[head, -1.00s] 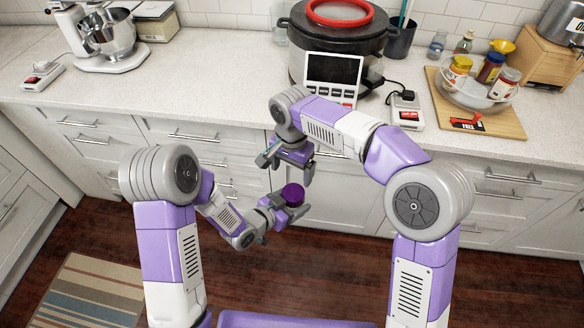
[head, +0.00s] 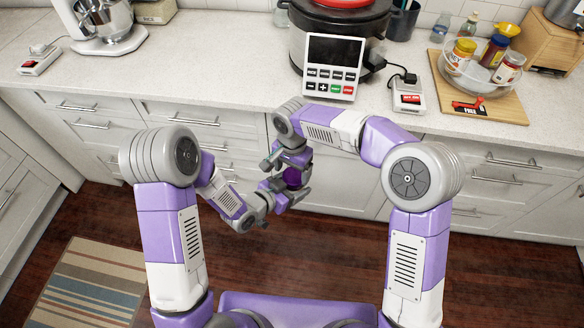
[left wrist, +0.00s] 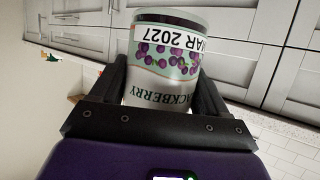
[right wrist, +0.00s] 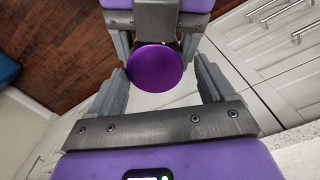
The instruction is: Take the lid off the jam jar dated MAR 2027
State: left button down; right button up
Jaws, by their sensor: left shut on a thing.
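The jam jar (left wrist: 162,62) has a label reading MAR 2027 and BLACKBERRY, printed with purple berries. My left gripper (left wrist: 160,88) is shut on its sides and holds it in the air in front of the counter. Its purple lid (right wrist: 155,68) faces the right wrist camera and also shows in the head view (head: 293,178), partly hidden by the grippers. My right gripper (right wrist: 160,88) is open just over the lid, with a finger on either side. Gaps show between its fingers and the lid. In the head view the two grippers overlap closely.
On the counter stand a large dark cooker (head: 340,45), a control panel (head: 332,68), a switch box (head: 407,95), and a wooden board (head: 500,103) with a glass bowl of jars (head: 480,72). Drawers (head: 240,125) face me below the counter.

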jog(key=shift+a, duration=0.1)
jog(key=c, duration=0.8)
jog(key=n, duration=0.3)
jog(key=shift+a+r+n, duration=0.15)
jog(key=shift+n, duration=0.15)
jog(key=shift+c, duration=0.2)
jog(key=o, duration=1.2)
jog(key=shift+c, duration=0.2)
